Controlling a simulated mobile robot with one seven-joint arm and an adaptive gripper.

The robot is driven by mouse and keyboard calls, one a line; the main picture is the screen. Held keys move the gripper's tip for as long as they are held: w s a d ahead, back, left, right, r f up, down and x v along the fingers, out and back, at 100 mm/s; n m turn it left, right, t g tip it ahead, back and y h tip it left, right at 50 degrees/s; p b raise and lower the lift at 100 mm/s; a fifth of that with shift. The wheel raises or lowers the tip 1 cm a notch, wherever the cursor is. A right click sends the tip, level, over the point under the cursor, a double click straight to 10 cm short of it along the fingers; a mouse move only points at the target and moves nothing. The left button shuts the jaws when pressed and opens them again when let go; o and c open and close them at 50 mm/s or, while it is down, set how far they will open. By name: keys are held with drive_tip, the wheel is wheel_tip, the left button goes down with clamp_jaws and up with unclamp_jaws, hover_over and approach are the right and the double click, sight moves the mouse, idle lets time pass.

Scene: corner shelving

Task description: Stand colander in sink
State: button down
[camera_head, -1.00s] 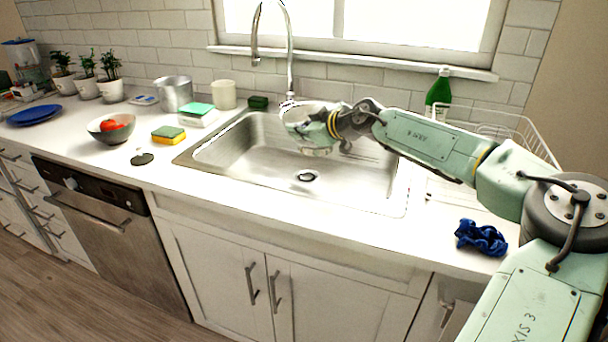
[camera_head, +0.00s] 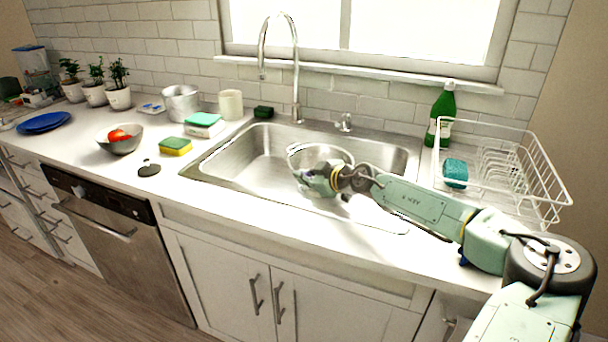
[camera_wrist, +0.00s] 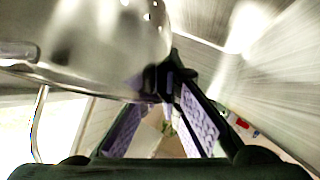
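The shiny metal colander (camera_head: 306,152) is inside the sink basin (camera_head: 240,163), right of its middle, with its opening facing roughly upward. I cannot tell whether it rests on the basin floor. My gripper reaches in from the right and partly covers the colander's front. In the wrist view, the colander (camera_wrist: 100,45) fills the upper left, and the fingertips of my gripper (camera_wrist: 168,84) come together at its edge, shut on it. The drain is hidden.
The tap (camera_head: 296,75) rises behind the sink. A green bottle (camera_head: 441,115) and a white wire rack (camera_head: 548,165) with a teal sponge (camera_head: 455,172) stand to the right. A bowl (camera_head: 125,145) and sponges (camera_head: 175,146) lie left. The basin's left part is clear.

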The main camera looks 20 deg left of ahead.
drive_tip(key=shift+f, duration=0.55)
drive_tip(key=c, duration=1.8)
unclamp_jaws()
drive_tip(key=shift+r, duration=0.35)
drive_tip(key=b+v, duration=0.3)
drive_tip(key=v, duration=0.9)
drive_tip(key=shift+r, duration=0.25)
